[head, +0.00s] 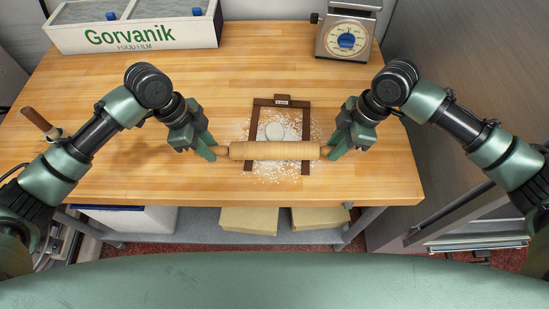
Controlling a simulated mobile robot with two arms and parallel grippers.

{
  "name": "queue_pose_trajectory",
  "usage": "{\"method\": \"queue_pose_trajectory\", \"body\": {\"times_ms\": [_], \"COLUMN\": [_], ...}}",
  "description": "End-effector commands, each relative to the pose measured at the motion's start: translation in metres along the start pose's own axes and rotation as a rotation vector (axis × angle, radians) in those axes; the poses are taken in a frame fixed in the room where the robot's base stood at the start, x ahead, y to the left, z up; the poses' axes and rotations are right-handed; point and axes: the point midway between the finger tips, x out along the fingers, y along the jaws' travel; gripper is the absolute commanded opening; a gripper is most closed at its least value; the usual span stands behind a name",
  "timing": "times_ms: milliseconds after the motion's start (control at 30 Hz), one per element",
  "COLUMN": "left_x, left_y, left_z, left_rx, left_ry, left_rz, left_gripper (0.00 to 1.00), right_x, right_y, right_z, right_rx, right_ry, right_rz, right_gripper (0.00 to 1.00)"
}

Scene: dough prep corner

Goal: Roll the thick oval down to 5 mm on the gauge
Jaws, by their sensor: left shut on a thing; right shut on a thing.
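A wooden rolling pin (272,151) lies level, left to right, across the near part of a dark brown gauge frame (254,118). My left gripper (214,152) is shut on the pin's left handle. My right gripper (330,152) is shut on its right handle. The pale dough oval (274,131) lies inside the frame on floured wood, just beyond the pin. Its near part may be hidden behind the pin. A small label (282,99) sits on the frame's far bar; its text is too small to read. The dough's thickness cannot be told from here.
A dial scale (347,32) stands at the table's back right. A white Gorvanik food film box (132,35) stands at the back left. A brown-handled tool (38,120) is at the left edge. The wooden table (235,80) is clear behind the frame.

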Motion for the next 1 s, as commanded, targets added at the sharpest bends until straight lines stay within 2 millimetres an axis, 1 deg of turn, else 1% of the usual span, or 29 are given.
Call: {"method": "queue_pose_trajectory", "body": {"times_ms": [33, 133, 367, 433, 1000], "left_x": [-0.006, -0.011, -0.011, -0.011, -0.002], "left_y": [-0.001, 0.0, 0.0, -0.002, -0.05], "left_z": [-0.003, -0.004, -0.004, -0.004, -0.003], "left_rx": [0.002, 0.001, 0.001, -0.002, -0.081], "left_ry": [0.003, 0.001, 0.001, 0.001, 0.002], "left_rz": [-0.004, -0.002, -0.001, -0.002, -0.028], "left_gripper": [0.0, 0.0, 0.0, 0.0, 0.0], "right_x": [-0.006, -0.011, -0.011, -0.011, -0.002], "right_y": [0.0, 0.0, 0.0, 0.003, 0.076], "right_z": [-0.003, -0.004, -0.005, -0.005, -0.003], "right_rx": [-0.002, -0.002, -0.001, -0.004, -0.082], "right_ry": [0.003, 0.003, 0.002, 0.003, 0.003], "right_rz": [0.002, 0.002, 0.0, 0.0, -0.025], "right_gripper": [0.0, 0.0, 0.0, 0.0, 0.0]}}
